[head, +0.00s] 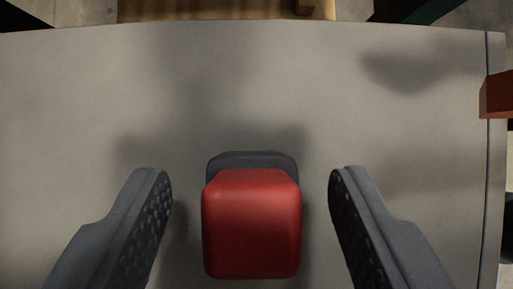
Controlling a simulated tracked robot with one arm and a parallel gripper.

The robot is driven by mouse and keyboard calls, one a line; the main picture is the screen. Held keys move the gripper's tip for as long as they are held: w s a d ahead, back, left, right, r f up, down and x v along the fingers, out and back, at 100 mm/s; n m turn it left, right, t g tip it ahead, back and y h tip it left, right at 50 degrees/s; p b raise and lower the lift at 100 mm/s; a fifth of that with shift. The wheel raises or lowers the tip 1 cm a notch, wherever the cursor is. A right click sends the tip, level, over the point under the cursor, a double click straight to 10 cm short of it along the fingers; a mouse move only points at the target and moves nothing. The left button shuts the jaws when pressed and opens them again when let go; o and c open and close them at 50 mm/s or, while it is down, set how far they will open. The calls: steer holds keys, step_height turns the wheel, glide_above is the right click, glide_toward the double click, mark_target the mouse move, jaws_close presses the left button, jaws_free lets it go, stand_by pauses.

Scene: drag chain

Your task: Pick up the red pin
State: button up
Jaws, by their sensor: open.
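The red pin (251,223) is a block with rounded edges, low in the middle of the head view. A dark grey part (252,160) shows just behind its far edge. My gripper (251,180) is open, with one dark, dimpled finger to the left of the red pin and one to the right. There is a visible gap between each finger and the pin, and neither finger touches it. The pin's lower sides and what it rests on directly are hidden from this angle.
A grey table top (90,100) fills most of the view, and its far edge runs along the top. An orange-brown object (495,96) stands at the right edge. A wooden surface (225,9) lies beyond the table. The table around the pin is clear.

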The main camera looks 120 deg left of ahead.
mark_target(251, 237)
steer(key=shift+d+f, duration=0.2)
steer(key=shift+f, duration=0.15)
jaws_close()
steer(key=shift+r, duration=0.1)
step_height(251, 237, up, 10)
stand_by(0.4)
